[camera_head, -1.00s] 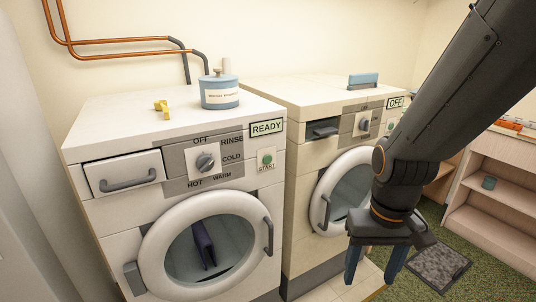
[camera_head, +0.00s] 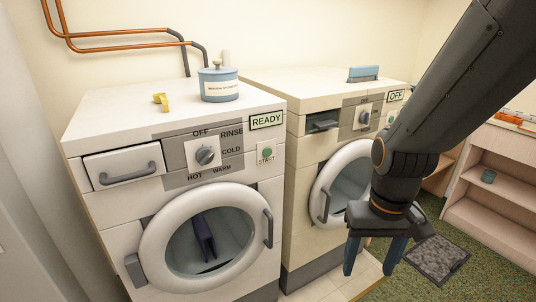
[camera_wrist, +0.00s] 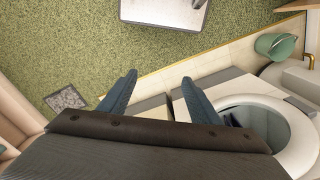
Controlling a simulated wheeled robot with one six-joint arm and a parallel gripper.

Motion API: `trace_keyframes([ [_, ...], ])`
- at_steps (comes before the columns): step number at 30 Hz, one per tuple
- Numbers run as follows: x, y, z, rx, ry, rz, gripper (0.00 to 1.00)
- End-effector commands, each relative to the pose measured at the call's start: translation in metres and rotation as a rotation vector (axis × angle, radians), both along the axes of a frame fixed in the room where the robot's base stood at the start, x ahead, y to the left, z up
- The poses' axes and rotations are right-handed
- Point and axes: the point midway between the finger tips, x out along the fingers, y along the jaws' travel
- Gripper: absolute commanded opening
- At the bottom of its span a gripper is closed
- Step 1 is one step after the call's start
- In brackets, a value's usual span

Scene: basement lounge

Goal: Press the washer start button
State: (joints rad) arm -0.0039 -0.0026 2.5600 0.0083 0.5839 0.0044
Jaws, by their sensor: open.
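The left machine is a white washer (camera_head: 110,225) with a READY display (camera_head: 266,120) at its upper right. Its green start button (camera_head: 267,152) sits on a pale plate just below that display. A dial (camera_head: 205,155) left of the button has OFF, RINSE, COLD, WARM and HOT around it. The washer's round door (camera_head: 155,250) is shut, with a dark cloth (camera_head: 204,240) behind the glass. My gripper (camera_head: 375,262) is open and empty, pointing down in front of the right machine, well to the right of the button. Its fingers also show in the wrist view (camera_wrist: 157,92).
A second machine (camera_head: 300,240) with an OFF display (camera_head: 396,96) stands right of the washer. A blue detergent tub (camera_head: 218,90) and a yellow object (camera_head: 160,99) lie on the washer top. Shelves (camera_head: 500,190) stand at right. Green carpet (camera_wrist: 75,35) is largely open.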

Motion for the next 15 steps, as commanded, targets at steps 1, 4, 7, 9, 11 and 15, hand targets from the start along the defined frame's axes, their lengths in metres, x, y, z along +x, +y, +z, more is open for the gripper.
trace_keyframes([
  [1,0.0,0.0,0.0,0.0,0.0,0.0,0.57],
  [4,0.001,0.0,0.0,-0.001,-0.003,-0.002,0.42],
  [7,0.01,-0.002,-0.003,-0.006,-0.029,-0.019,0.25],
  [9,0.022,-0.002,-0.007,-0.01,-0.069,-0.046,0.13],
  [11,0.037,-0.004,-0.011,-0.014,-0.117,-0.077,0.03],
  [15,0.082,-0.005,-0.021,0.001,-0.264,-0.17,0.0],
])
